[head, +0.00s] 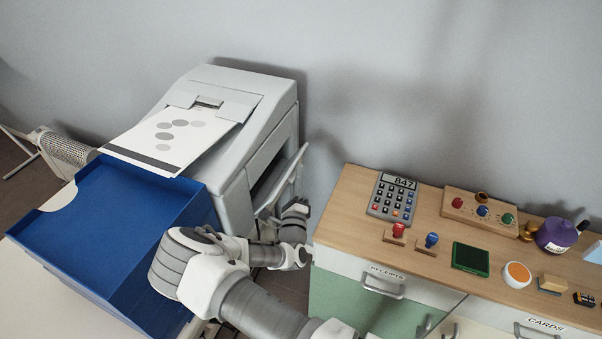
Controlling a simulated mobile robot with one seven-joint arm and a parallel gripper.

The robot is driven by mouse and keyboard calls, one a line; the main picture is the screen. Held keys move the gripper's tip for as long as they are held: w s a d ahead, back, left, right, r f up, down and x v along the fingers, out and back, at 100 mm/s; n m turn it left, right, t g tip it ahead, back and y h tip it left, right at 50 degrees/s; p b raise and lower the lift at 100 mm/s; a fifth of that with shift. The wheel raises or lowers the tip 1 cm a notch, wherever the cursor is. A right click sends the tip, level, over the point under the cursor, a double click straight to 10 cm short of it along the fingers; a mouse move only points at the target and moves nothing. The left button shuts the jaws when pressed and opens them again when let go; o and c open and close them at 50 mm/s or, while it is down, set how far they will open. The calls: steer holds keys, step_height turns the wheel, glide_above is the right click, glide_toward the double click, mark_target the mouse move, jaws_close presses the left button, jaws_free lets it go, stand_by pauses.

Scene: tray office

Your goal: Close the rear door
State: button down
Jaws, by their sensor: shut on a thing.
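The pale grey printer (222,110) stands against the wall in the head view. Its rear door (284,180) is on the right side and stands ajar, tilted away from the body. A dark opening shows between door and printer. My gripper (297,207) is at the lower outer end of the door, shut on it. The fingertips are small and partly hidden by my wrist, so the exact grip is hard to see. My arm reaches up from the bottom of the view and covers the printer's lower right part.
A printed sheet (172,136) lies on the printer's top. A blue tray (120,215) stands in front of it. To the right, a wooden-topped cabinet (345,215) carries a calculator (393,197), stamps and other small items. A narrow floor gap separates printer and cabinet.

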mark_target(289, 171)
steer(key=shift+w+a+r+n+g+y+p, duration=0.1)
steer(key=shift+a+r+n+g+y+p, duration=0.1)
steer(key=shift+a+r+n+p, duration=0.25)
steer(key=shift+w+a+r+n+g+y+p, duration=0.1)
steer(key=shift+r+n+g+y+p, duration=0.15)
steer(key=shift+n+p, duration=0.3)
steer(key=shift+w+a+r+p, duration=0.15)
steer(key=shift+a+r+p, duration=0.1)
steer(key=shift+a+p, duration=0.15)
steer(key=shift+a, duration=0.1)
steer(key=c, duration=0.9)
jaws_free()
steer(key=shift+s+f, duration=0.2)
steer(key=shift+s, duration=0.3)
steer(key=s, duration=0.5)
steer(key=s+f, duration=0.1)
steer(key=s, duration=0.4)
steer(key=s+f, duration=0.1)
steer(key=s, duration=0.5)
steer(key=shift+s+d+f, duration=0.1)
steer(key=shift+d+f, duration=0.05)
steer(key=shift+d, duration=0.05)
